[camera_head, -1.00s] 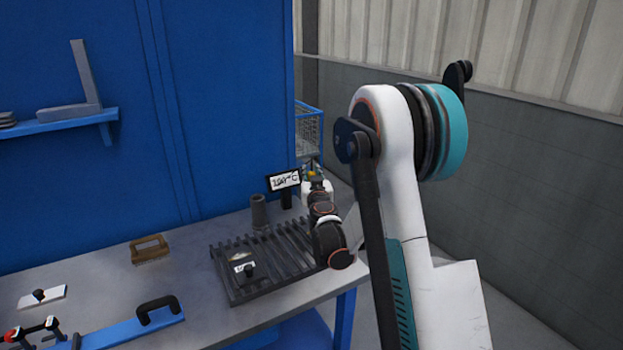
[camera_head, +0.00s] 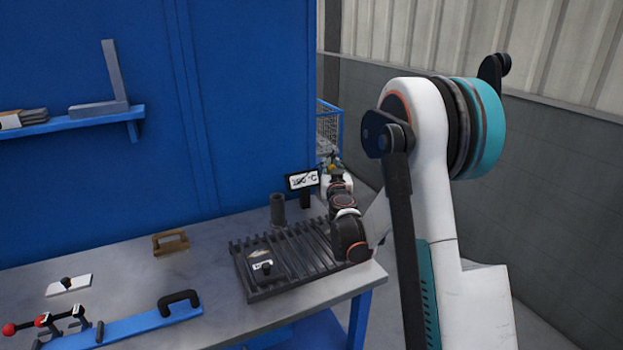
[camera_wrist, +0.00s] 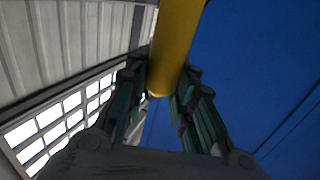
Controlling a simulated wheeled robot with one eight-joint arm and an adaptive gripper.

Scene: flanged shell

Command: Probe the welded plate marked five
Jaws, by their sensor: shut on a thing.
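In the wrist view my gripper (camera_wrist: 160,92) is shut on a yellow rod-shaped thing (camera_wrist: 178,38), which runs up out of the picture. In the head view my gripper (camera_head: 333,162) is small at the far end of my arm, beyond the bench's right back corner, with a bit of yellow at it. A plate (camera_head: 262,259) with a black knob and a pale label lies on the left part of a dark slatted rack (camera_head: 310,250). The label is too small to read. My gripper is well apart from this plate.
A display reading in °C (camera_head: 302,180) and a grey cylinder (camera_head: 278,210) stand behind the rack. A brown-handled block (camera_head: 170,242), a white knobbed plate (camera_head: 68,284) and a blue handled bar (camera_head: 150,325) lie left on the bench (camera_head: 210,268). A blue wall (camera_head: 260,100) rises behind.

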